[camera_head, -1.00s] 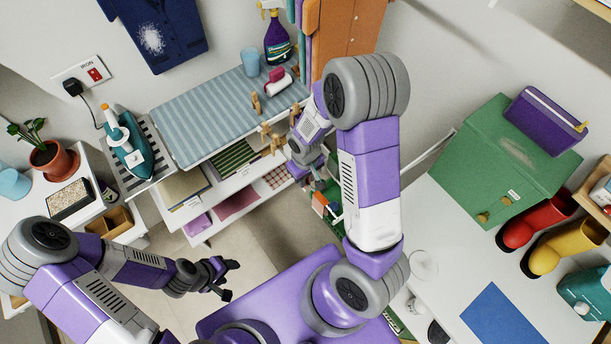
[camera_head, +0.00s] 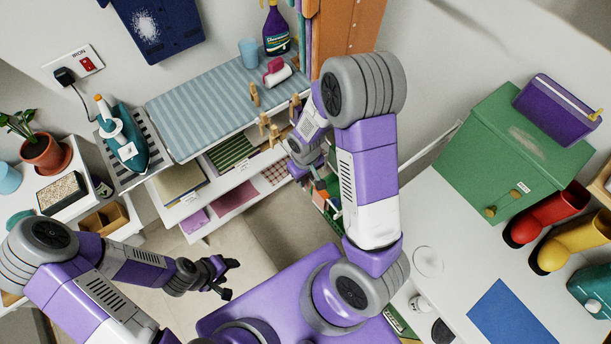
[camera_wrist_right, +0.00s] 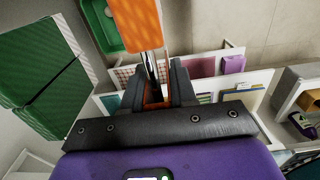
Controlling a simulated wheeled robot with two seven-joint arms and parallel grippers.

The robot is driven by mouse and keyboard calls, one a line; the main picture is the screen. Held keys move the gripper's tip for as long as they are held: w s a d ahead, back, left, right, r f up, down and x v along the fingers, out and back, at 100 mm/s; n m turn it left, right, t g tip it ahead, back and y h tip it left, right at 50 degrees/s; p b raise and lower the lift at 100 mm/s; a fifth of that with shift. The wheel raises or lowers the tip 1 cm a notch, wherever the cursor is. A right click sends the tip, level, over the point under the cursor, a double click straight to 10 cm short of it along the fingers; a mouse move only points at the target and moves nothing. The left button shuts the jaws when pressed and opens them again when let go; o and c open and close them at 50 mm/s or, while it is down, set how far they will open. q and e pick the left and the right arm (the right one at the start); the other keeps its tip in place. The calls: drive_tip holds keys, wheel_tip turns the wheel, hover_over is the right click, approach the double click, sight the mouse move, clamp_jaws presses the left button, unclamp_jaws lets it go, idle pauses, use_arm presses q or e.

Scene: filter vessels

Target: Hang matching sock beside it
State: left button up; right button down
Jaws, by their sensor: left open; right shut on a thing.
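My right gripper (camera_wrist_right: 157,92) is shut on an orange thing (camera_wrist_right: 138,22) with a pale edge and a grey, shiny section, which sticks out beyond the fingers in the right wrist view. I cannot tell for certain that it is a sock. In the head view, my right gripper (camera_head: 317,177) is small and partly hidden by its arm. Wooden clothes pegs (camera_head: 264,123) stand along the front edge of the striped board (camera_head: 205,112). I make out no hanging sock. My left gripper (camera_head: 226,278) is open and empty, low over the floor, well away from the pegs.
A teal iron (camera_head: 123,143) stands at the board's left end. A blue cup (camera_head: 249,52), a spray bottle (camera_head: 276,30) and a lint roller (camera_head: 277,71) are at its back right. Open shelves (camera_head: 205,213) lie below. A green cabinet (camera_head: 515,150) and boots (camera_head: 547,215) stand right.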

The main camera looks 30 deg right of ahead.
drive_tip(key=c, duration=0.8)
unclamp_jaws()
drive_tip(key=shift+r, duration=0.1)
wheel_tip(320, 180, up, 7)
drive_tip(key=shift+r+p, duration=0.2)
drive_tip(key=shift+p, duration=0.45)
